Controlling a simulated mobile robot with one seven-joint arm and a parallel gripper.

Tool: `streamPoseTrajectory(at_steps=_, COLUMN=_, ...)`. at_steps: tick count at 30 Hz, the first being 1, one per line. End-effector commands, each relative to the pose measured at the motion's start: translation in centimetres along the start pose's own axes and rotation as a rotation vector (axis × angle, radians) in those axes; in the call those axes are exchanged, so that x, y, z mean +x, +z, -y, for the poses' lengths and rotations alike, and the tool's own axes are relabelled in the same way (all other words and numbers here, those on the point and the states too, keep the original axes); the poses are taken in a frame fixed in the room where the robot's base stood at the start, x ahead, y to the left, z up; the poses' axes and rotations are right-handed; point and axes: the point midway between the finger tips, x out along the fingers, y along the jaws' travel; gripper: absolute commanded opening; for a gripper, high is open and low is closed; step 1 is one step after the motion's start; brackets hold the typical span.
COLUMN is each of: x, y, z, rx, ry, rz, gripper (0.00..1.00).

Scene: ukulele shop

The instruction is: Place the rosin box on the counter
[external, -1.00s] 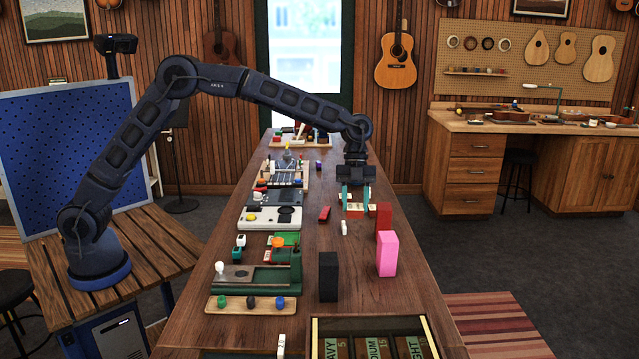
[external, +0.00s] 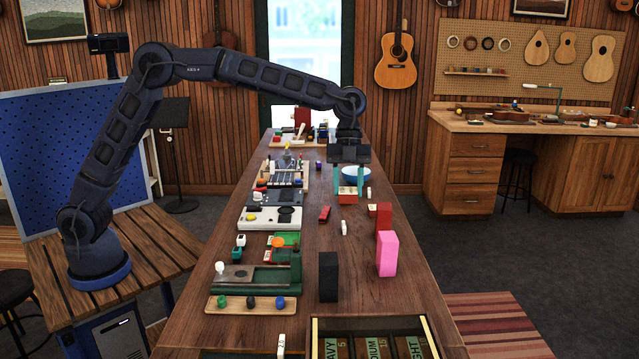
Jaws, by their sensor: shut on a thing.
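My gripper (external: 348,184) points straight down over the far half of the long wooden counter (external: 330,262). Its teal fingers are shut on a small red and cream box (external: 348,193), which looks like the rosin box. The fingers stand at the left and right sides of the box. From this angle I cannot tell whether the box touches the counter or hangs just above it. Any writing on it is too small to read.
A bowl (external: 357,172) stands just behind my gripper. A red block (external: 384,216), a pink block (external: 387,254) and a black block (external: 328,277) stand nearer. A small red item (external: 324,213) and white piece (external: 344,228) lie close by. Trays and fixtures line the left side.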

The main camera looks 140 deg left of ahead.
Motion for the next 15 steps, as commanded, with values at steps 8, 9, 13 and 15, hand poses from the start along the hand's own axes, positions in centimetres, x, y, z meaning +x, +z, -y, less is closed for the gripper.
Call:
streamPoseTrajectory(at_steps=8, x=3.8, y=-10.7, z=-5.7, rx=-0.004, ry=-0.003, rz=0.007, gripper=0.21)
streamPoseTrajectory(at_steps=9, x=4.3, y=-12.1, z=-6.7, rx=-0.007, ry=-0.004, rz=0.007, gripper=0.21)
streamPoseTrajectory(at_steps=13, x=6.0, y=-16.3, z=-10.2, rx=-0.013, ry=-0.007, rz=0.006, gripper=0.21)
streamPoseTrajectory(at_steps=15, x=6.9, y=-18.4, z=-12.2, rx=-0.017, ry=-0.009, rz=0.006, gripper=0.21)
